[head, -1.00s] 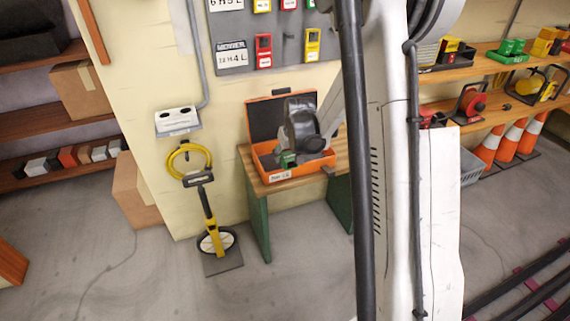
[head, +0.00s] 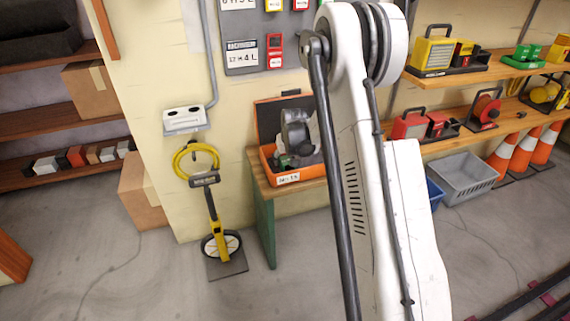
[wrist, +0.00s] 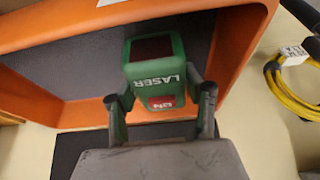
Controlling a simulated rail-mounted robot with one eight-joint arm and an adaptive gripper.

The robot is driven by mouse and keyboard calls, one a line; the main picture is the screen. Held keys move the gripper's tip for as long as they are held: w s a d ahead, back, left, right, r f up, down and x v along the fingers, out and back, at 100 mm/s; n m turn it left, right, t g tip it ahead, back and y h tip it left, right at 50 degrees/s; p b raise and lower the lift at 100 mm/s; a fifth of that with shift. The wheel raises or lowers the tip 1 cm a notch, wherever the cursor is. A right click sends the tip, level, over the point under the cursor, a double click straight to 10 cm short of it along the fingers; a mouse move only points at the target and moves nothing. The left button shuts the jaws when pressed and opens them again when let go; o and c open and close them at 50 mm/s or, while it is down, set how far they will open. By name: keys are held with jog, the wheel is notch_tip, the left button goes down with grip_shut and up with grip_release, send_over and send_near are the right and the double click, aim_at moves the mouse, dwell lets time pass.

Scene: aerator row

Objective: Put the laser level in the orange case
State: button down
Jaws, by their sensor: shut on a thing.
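The orange case (head: 265,168) stands open on a small wooden table, its dark lid raised at the back. My gripper (wrist: 160,98) is shut on the green laser level (wrist: 156,75), one finger on each side. The level has a dark window, the word LASER and a red label. In the wrist view, the case's orange rim (wrist: 90,22) and dark lining (wrist: 60,68) lie behind the level. In the head view, my gripper is over the left part of the case and mostly hides the level. I cannot tell whether the level touches the case floor.
The table (head: 262,190) has green legs and stands against the wall. A yellow measuring wheel (head: 217,235) and a coiled yellow cable (head: 183,160) are to its left. Shelves with tool cases (head: 412,122), a grey basket (head: 465,178) and traffic cones (head: 505,150) are to the right.

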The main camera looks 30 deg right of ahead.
jog(key=shift+f, duration=0.6)
jog(key=shift+f, duration=0.1)
jog(key=c, duration=0.9)
grip_release()
jog(key=shift+c, duration=0.2)
